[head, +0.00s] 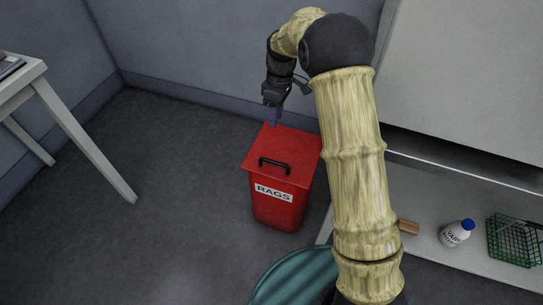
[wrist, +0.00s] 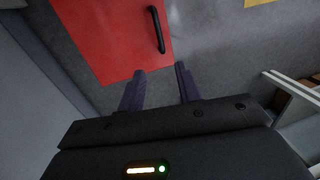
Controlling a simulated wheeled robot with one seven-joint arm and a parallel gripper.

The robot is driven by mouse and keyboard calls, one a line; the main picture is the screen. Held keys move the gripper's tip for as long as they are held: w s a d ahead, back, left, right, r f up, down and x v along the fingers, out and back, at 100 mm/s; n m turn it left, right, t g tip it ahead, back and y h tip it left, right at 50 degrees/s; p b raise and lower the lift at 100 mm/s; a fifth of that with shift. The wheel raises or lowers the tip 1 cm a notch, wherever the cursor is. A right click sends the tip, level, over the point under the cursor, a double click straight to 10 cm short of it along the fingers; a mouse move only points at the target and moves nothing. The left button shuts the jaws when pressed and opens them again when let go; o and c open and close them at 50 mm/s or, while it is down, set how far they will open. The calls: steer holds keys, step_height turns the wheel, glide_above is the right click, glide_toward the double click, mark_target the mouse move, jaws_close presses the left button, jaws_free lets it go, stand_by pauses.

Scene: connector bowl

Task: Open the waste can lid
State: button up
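The waste can (head: 279,208) is a red bin labelled RAGS, standing on the floor near the back wall. Its red lid (head: 290,147) is flat and shut, with a black bar handle (head: 274,163) near the front edge. In the wrist view the lid (wrist: 100,35) fills the upper left and the handle (wrist: 156,29) is at the top middle. My gripper (head: 273,119) is above the lid's back edge. In the wrist view its two dark fingers (wrist: 159,82) are apart with nothing between them. It does not hold the handle.
A white table (head: 72,125) stands at the left. A low white shelf (head: 425,185) at the right holds a white bottle with a blue cap (head: 457,233), a green wire basket (head: 517,238) and a brown block (head: 408,227). The floor left of the can is clear.

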steer(key=s+f+b, duration=0.1)
steer(key=f, duration=0.4)
steer(key=s+f+b, duration=0.1)
steer(key=f+b, duration=0.1)
steer(key=f, duration=0.4)
steer(key=s+a+f+b, duration=0.1)
steer(key=f+b, duration=0.1)
steer(key=f, duration=0.3)
steer(key=shift+f, duration=0.15)
jaws_close()
